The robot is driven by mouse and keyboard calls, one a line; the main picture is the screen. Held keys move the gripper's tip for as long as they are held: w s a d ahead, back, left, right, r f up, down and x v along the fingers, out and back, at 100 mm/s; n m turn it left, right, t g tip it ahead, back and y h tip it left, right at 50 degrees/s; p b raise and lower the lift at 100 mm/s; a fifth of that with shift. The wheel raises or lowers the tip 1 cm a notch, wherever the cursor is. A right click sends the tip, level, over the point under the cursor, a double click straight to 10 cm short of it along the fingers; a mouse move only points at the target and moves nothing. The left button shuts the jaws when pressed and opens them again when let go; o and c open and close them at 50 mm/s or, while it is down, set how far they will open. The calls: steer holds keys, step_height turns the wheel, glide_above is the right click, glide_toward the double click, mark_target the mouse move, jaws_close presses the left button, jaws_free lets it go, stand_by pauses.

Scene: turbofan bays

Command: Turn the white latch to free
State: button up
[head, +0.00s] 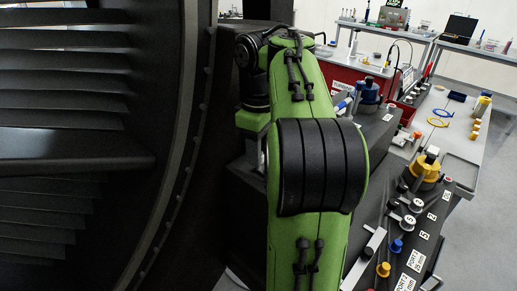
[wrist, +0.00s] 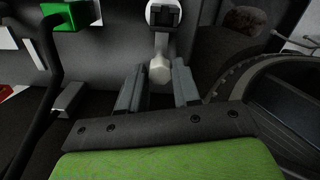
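In the wrist view the white latch (wrist: 159,70) shows as a pale faceted knob at the end of a short grey lever. The lever hangs down from a round white mount with a dark block (wrist: 163,14) at the top. My gripper (wrist: 158,80) is open, with one grey finger on each side of the knob's lower end. Gaps show between the knob and both fingers, and nothing is held. Whether the knob lies fully between the fingertips or just beyond them I cannot tell. In the head view my arm covers the middle, and I cannot make out the latch or the fingertips.
A green block (wrist: 66,16) and a dark curved bar (wrist: 45,75) stand left in the wrist view. A large dark ring (wrist: 285,95) is at right. In the head view the turbofan (head: 75,150) fills the left; a bench (head: 455,130) stands right.

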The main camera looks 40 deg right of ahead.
jaws_close()
steer(key=shift+m, duration=0.4)
steer(key=m+p, duration=0.1)
steer(key=m, duration=0.1)
steer(key=shift+r+m, duration=0.1)
steer(key=shift+m, duration=0.3)
steer(key=m+p, duration=0.1)
steer(key=m, duration=0.2)
steer(key=shift+m, duration=0.4)
steer(key=m+p, duration=0.4)
steer(key=m, duration=0.1)
steer(key=shift+r+m, duration=0.1)
steer(key=shift+m, duration=0.2)
steer(key=m+p, duration=0.3)
steer(key=m, duration=0.1)
steer(key=shift+m, duration=0.4)
